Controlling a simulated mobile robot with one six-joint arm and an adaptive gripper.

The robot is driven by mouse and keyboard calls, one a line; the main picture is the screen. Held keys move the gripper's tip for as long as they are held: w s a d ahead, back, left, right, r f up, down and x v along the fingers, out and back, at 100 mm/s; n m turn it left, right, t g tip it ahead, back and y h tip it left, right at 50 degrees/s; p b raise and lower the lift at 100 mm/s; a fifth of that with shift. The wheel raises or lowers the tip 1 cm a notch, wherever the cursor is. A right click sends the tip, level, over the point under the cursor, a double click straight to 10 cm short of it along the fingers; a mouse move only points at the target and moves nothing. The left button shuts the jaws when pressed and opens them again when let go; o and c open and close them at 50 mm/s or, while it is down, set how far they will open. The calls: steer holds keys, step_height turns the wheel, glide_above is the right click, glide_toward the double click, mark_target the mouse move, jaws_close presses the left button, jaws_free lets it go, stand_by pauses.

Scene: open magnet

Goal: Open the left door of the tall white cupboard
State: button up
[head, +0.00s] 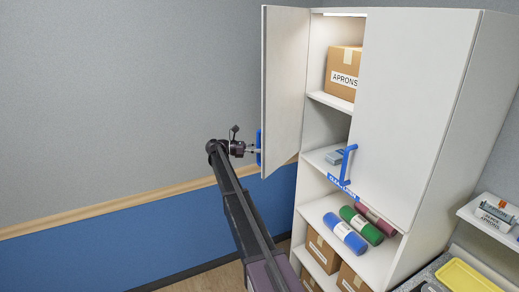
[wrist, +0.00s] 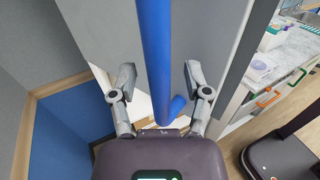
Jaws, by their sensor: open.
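The tall white cupboard (head: 440,110) stands at the right in the head view. Its left door (head: 284,90) stands wide open, swung out from the front, and the shelves behind it show. The right door (head: 415,100) is shut. The left door's blue handle (head: 259,147) is on the door's outer face. My gripper (head: 251,150) is at this handle, left of the door. In the wrist view the handle (wrist: 155,50) runs between the two open fingers (wrist: 159,80), which stand apart from it on both sides.
Inside are an aprons box (head: 342,75) on an upper shelf and rolled mats (head: 345,233) lower down. The right door has its own blue handle (head: 348,166). A counter with a yellow tray (head: 467,277) is at the right. The floor left of the cupboard looks clear.

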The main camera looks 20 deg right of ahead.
steer(key=v, duration=1.1)
steer(key=shift+a, duration=0.25)
steer(key=shift+w, duration=0.1)
steer(key=shift+f, duration=0.1)
steer(key=c, duration=0.6)
steer(key=s+d+f+t+y+b, duration=0.1)
steer(key=s+f, duration=0.2)
steer(key=s+d+f+y, duration=0.2)
steer(key=s+f, duration=0.2)
steer(key=s+d+f+t+y+b, duration=0.1)
steer(key=s+d+f+y, duration=0.1)
steer(key=s+f, duration=0.1)
steer(key=shift+s+f+t+b, duration=0.2)
steer(key=shift+f+t+b, duration=0.1)
steer(key=shift+f, duration=0.3)
jaws_close()
steer(key=s+d+f+m+t+y+b, duration=0.2)
steer(key=s+d+f+t+y, duration=0.2)
steer(key=s+f+t+y, duration=0.8)
steer(key=s+d+r+m+t+y, duration=0.1)
steer(key=d+r+t+y, duration=0.3)
steer(key=r, duration=0.5)
steer(key=s+d+r+m+t+y, duration=0.2)
steer(key=d+r, duration=0.4)
steer(key=r, duration=0.3)
steer(key=m+t+y, duration=0.1)
steer(key=m+y, duration=0.1)
steer(key=shift+s+d+r+t+y, duration=0.2)
steer(key=shift+d+r+t+y, duration=0.05)
steer(key=shift+d+t+y, duration=0.15)
